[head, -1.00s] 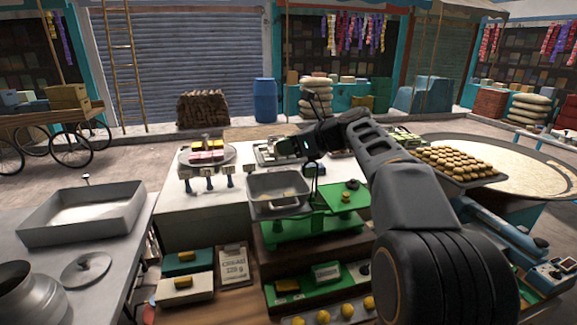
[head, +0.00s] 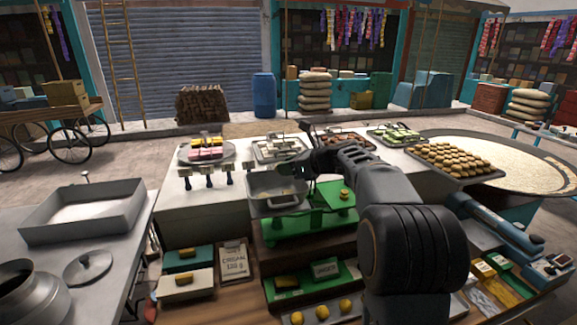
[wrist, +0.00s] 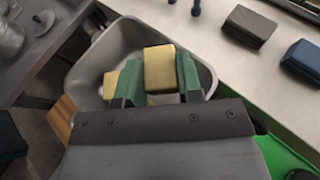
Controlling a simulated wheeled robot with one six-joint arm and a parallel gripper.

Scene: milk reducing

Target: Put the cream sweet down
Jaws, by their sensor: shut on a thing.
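My gripper (wrist: 157,78) is shut on a cream sweet (wrist: 159,62), a pale yellow block between its two green fingers in the wrist view. It is over the grey metal pan (wrist: 92,62). I cannot tell whether the held sweet touches the pan floor. Another pale yellow piece (wrist: 111,84) lies in the pan, left of the fingers and partly hidden. In the head view the pan (head: 272,202) sits on the left side of a green balance scale (head: 300,228), and my arm reaches over from the right. The fingertips are hard to make out there.
A card (head: 234,262) reading cream with a weight stands below the counter. Trays of pink sweets (head: 207,153) and white sweets (head: 280,149) lie behind the pan. A dark block (wrist: 249,25) and a blue block (wrist: 301,60) are on the counter to the right.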

